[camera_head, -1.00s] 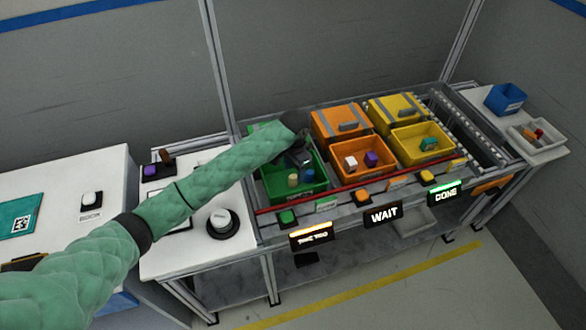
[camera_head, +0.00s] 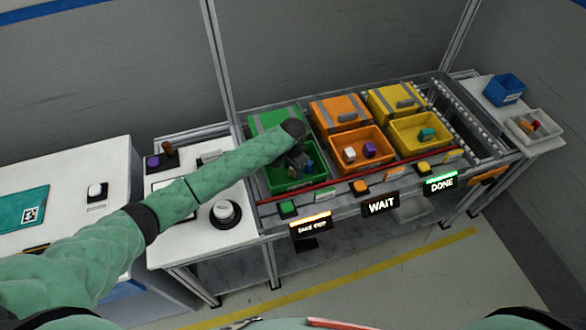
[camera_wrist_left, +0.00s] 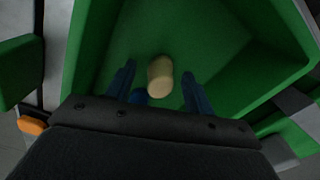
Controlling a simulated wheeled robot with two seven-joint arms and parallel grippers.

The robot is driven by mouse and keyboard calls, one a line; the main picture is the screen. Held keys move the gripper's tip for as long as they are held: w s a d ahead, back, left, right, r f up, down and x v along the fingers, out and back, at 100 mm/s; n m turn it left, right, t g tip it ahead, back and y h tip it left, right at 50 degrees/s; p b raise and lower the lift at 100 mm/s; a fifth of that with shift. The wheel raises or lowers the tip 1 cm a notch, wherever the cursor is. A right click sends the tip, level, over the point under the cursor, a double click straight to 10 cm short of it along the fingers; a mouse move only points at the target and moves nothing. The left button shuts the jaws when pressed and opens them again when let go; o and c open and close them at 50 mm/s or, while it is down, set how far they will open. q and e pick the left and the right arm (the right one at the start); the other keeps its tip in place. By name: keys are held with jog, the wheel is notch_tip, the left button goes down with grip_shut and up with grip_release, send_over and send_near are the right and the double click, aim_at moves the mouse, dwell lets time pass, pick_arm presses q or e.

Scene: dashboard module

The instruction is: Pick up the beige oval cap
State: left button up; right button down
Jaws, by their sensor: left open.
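The beige oval cap (camera_wrist_left: 160,76) stands in the green bin (camera_wrist_left: 235,68), centred between the two spread fingers of my left gripper (camera_wrist_left: 161,85) in the left wrist view. The gripper is open, with one finger on each side of the cap and gaps showing. In the head view my left gripper (camera_head: 296,164) points down into the green bin (camera_head: 283,188), and the cap is hidden behind it. My right gripper does not show.
An orange bin (camera_head: 374,164) with a white and a purple block stands to the right. A yellow bin (camera_head: 411,142) with a teal block is beyond it. A red rail (camera_head: 300,192) runs along the front. A white round button (camera_head: 224,212) stands on the left table.

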pick_arm(q)
jog(key=shift+w+f, duration=0.1)
jog(key=shift+f, duration=0.15)
jog(key=c, duration=1)
jog(key=shift+c, duration=0.2)
